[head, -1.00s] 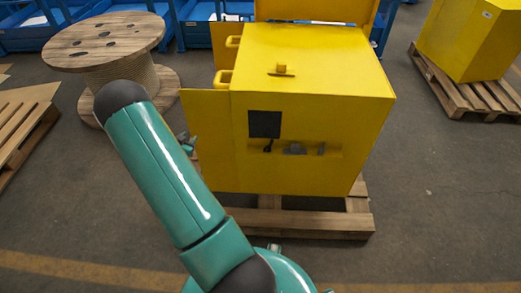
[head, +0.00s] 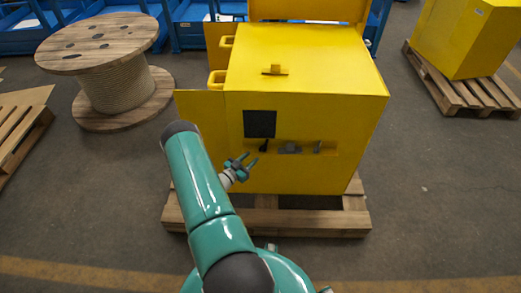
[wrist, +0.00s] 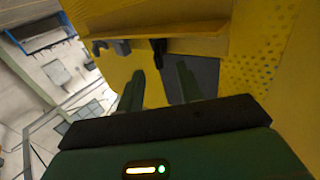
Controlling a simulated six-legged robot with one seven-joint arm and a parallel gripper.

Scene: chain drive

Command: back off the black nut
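The yellow cabinet (head: 310,110) has a shallow recess in its front face. A small black part (head: 264,146) sits at the left of that recess, below a dark square panel (head: 260,124). It may be the black nut; its shape is too small to tell. In the wrist view a black part (wrist: 159,48) shows just beyond the fingertips, apart from them. My gripper (head: 244,161) is in front of the cabinet, a little below and left of the black part. Its two green fingers (wrist: 160,70) are spread, with nothing between them.
A grey part (head: 290,148) and a smaller one (head: 318,147) sit to the right in the recess. An open yellow door (head: 199,132) stands at the cabinet's left. The cabinet rests on a wooden pallet (head: 290,222). A cable reel (head: 103,45) stands at the left.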

